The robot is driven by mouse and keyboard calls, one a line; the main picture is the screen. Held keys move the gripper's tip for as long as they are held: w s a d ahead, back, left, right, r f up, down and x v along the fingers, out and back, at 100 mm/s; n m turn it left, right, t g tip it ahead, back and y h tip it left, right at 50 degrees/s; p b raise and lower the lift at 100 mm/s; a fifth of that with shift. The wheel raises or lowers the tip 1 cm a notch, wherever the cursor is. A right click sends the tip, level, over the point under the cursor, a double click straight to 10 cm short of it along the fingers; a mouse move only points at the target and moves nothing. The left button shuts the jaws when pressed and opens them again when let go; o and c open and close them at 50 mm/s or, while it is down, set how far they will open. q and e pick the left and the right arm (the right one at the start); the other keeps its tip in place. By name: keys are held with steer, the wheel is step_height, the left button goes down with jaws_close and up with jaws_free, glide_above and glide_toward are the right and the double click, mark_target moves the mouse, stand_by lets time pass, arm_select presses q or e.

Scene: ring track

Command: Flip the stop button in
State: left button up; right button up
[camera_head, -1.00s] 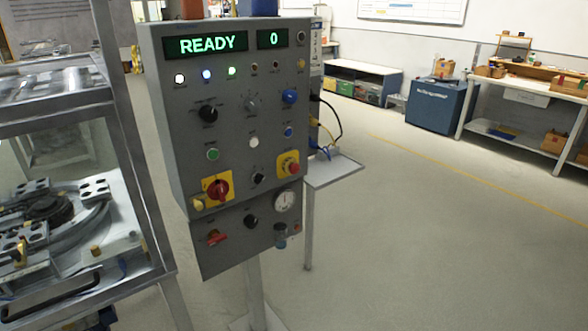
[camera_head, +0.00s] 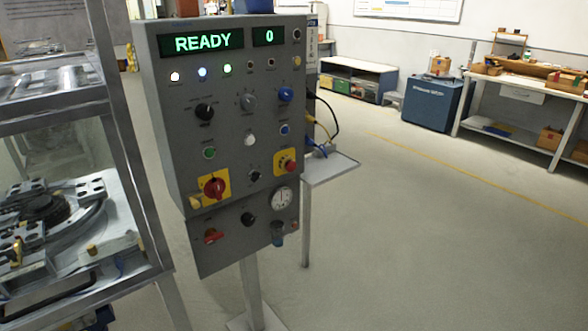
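A grey control panel (camera_head: 227,125) stands upright on a post left of the middle in the head view. Its display (camera_head: 202,43) reads READY, and a smaller display beside it reads 0. A red mushroom button on a yellow plate (camera_head: 288,162), looking like a stop button, sits at the panel's lower right. A red rotary switch (camera_head: 214,188) on another yellow plate sits at the lower left. A green button (camera_head: 209,153), a white button (camera_head: 249,140) and a blue button (camera_head: 284,129) sit above them. Neither of my grippers is in view.
A framed machine (camera_head: 62,215) with a ring track stands close on the left. A small shelf (camera_head: 333,168) with cables juts from the panel's right side. A blue cabinet (camera_head: 432,101) and a workbench (camera_head: 525,100) stand farther back. The floor (camera_head: 440,240) at right is clear.

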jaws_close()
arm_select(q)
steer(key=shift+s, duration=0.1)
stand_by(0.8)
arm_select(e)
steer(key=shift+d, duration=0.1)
